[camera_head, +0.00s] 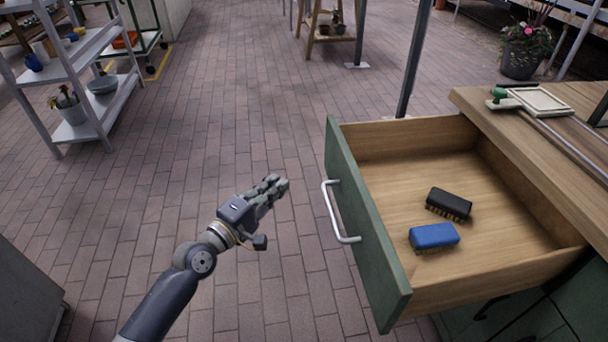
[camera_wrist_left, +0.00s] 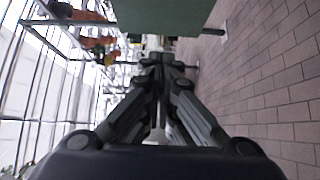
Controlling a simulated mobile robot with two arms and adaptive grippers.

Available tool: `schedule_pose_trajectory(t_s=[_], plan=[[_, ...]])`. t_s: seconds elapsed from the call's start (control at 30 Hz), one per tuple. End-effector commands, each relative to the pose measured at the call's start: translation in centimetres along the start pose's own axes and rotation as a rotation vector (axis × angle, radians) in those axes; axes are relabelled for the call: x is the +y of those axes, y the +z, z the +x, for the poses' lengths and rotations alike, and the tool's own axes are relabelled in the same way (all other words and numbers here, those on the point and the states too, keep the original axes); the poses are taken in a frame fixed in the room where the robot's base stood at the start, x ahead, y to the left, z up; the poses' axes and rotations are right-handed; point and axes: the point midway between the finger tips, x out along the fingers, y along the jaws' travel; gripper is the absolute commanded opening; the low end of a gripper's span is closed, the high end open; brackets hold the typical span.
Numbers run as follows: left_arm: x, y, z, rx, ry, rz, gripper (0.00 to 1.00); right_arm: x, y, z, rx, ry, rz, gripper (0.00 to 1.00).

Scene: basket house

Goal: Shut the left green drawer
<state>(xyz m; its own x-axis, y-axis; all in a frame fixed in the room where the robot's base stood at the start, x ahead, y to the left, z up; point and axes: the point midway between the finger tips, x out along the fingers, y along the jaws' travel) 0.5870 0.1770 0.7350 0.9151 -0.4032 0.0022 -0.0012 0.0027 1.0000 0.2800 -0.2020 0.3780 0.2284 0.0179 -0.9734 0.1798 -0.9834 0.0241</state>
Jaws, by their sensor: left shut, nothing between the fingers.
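The green drawer (camera_head: 358,222) stands pulled out from the wooden-topped cabinet at the right in the head view. It has a green front and a white bar handle (camera_head: 338,212). A black brush (camera_head: 449,203) and a blue brush (camera_head: 433,236) lie inside it. My left gripper (camera_head: 276,186) is shut and empty, left of the drawer front and apart from the handle. In the left wrist view the gripper's fingertips (camera_wrist_left: 162,62) are together, and a green panel (camera_wrist_left: 165,15) shows at the top. My right gripper is not in view.
The wooden counter (camera_head: 560,140) holds a small framed tray (camera_head: 540,101). A white shelf rack (camera_head: 80,60) stands at the upper left, and a flower pot (camera_head: 521,58) at the upper right. The brick floor (camera_head: 240,120) left of the drawer is clear.

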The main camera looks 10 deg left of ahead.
Motion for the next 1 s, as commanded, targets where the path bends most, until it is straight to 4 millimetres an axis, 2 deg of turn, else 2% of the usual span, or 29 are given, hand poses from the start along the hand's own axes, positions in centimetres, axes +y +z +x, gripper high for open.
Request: schedule_pose_trajectory(t_s=[0.17, 0.37, 0.63, 0.8, 1.0], plan=[[0.2, 0.0, 1.9, 0.001, 0.003, -0.003, 0.0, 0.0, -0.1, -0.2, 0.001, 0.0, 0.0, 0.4], [0.1, 0.0, 5.5, 0.0, 0.002, -0.001, 0.0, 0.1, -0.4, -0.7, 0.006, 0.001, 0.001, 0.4], [0.0, 0.1, 10.2, 0.0, 0.0, 0.001, 0.0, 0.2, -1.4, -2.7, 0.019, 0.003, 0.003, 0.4], [0.1, 1.9, 11.7, 0.0, -0.001, -0.001, 0.0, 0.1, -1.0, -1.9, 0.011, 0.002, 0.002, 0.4], [-0.1, 2.8, 12.5, 0.0, -0.002, 0.002, 0.0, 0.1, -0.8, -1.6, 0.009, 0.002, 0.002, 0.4]])
